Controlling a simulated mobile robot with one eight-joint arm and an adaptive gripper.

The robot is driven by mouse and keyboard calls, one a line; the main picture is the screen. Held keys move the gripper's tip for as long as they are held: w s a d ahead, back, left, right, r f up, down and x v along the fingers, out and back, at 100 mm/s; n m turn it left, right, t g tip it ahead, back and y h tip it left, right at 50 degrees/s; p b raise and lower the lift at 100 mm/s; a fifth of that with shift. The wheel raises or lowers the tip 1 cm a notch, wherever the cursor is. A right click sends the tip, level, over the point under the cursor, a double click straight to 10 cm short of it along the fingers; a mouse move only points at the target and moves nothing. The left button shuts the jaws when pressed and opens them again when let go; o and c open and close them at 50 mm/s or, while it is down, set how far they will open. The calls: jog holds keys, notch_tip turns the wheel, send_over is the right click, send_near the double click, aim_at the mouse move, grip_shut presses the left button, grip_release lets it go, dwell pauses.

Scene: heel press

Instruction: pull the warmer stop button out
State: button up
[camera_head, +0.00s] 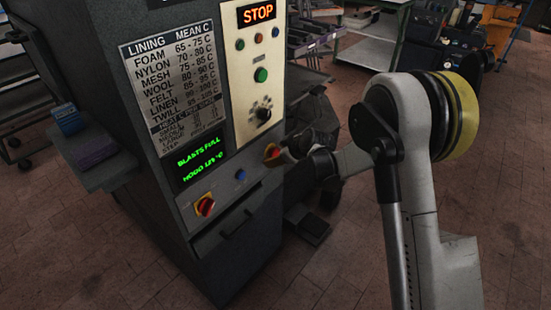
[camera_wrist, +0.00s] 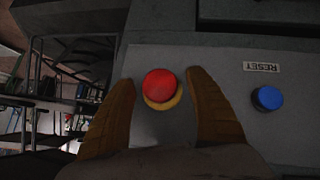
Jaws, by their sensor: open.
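The red stop button (camera_wrist: 160,84) on a yellow collar sits on the grey panel in the wrist view. My gripper (camera_wrist: 161,94) is open, with one brown finger on each side of the button. I see small gaps between the fingers and the red cap, and cannot tell how far the cap stands out. In the head view the red button (camera_head: 271,150) shows at the right edge of the machine's lower panel, partly covered by my gripper (camera_head: 280,155).
A blue reset button (camera_wrist: 267,98) is beside the red one, with an upside-down RESET label (camera_wrist: 261,67). The machine (camera_head: 150,160) also has a red-yellow rotary switch (camera_head: 204,205), a drawer handle (camera_head: 236,225), a green-text display (camera_head: 200,159) and a lit STOP sign (camera_head: 257,12).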

jog(key=shift+w+a+f, duration=0.15)
jog(key=shift+w+f, duration=0.05)
jog(key=shift+f, duration=0.05)
grip_shut()
jog(key=shift+s+d, duration=0.4)
jog(key=shift+d, duration=0.1)
grip_release()
jog(key=shift+r, duration=0.1)
jog(key=v, duration=1.2)
